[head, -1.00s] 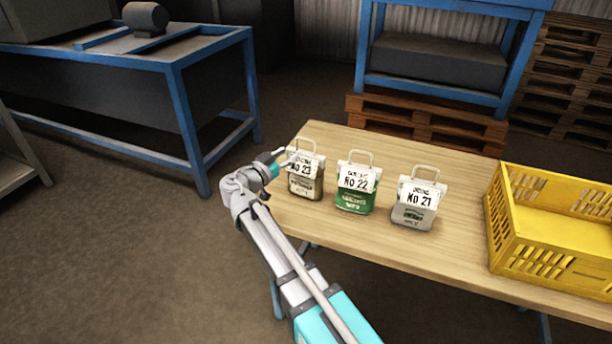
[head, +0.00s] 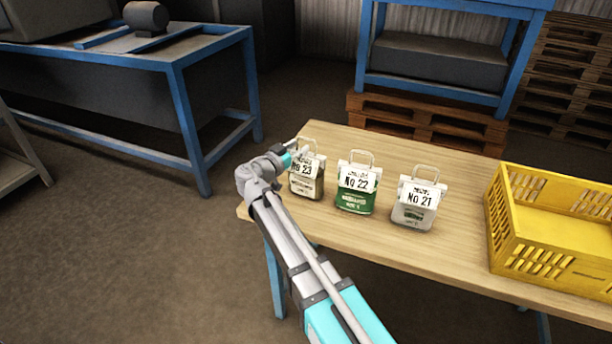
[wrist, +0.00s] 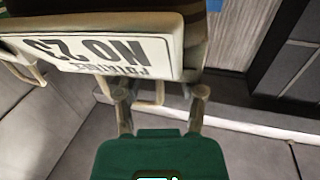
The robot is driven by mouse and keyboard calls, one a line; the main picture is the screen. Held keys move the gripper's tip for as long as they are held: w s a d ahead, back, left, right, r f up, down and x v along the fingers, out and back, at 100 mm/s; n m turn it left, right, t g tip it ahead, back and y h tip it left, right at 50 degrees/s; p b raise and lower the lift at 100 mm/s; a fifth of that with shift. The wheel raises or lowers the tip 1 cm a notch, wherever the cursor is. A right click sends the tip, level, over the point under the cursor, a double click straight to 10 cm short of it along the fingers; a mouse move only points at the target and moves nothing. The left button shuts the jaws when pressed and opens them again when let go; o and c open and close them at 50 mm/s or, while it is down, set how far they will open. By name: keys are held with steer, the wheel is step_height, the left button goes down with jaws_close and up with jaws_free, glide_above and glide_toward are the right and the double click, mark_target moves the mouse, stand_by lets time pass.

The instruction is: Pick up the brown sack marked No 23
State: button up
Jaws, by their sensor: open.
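The brown sack marked No 23 (head: 306,187) stands upright at the left of the row on the table. It has a white label and a pale loop handle on top. My gripper (head: 299,146) is at the top of this sack, beside its handle. In the wrist view the No 23 label (wrist: 100,52) appears upside down. There my gripper (wrist: 161,94) is open, with one finger on each side of part of the handle (wrist: 159,92). The fingers look apart from it; the exact depth is hard to tell.
The green sack No 22 (head: 355,198) stands close to the right, then the grey-white sack No 21 (head: 414,212). A yellow crate (head: 530,258) sits at the right of the wooden table (head: 452,252). A blue-framed bench (head: 183,62) stands at the left, apart from the table.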

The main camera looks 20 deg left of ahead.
jaws_close()
steer(key=shift+r, duration=0.15)
stand_by(0.4)
step_height(320, 180, up, 3)
steer(key=p, duration=0.3)
steer(key=shift+r, duration=0.1)
steer(key=s+d+r+p, duration=0.2)
steer(key=s+r+p, duration=0.2)
steer(key=s+p, duration=0.1)
steer(key=s+d+r+p, duration=0.3)
steer(key=s+r+p, duration=0.2)
steer(key=s, duration=0.2)
steer(key=shift+s+d+r, duration=0.3)
steer(key=shift+s+d, duration=0.05)
steer(key=shift+s, duration=0.05)
stand_by(0.5)
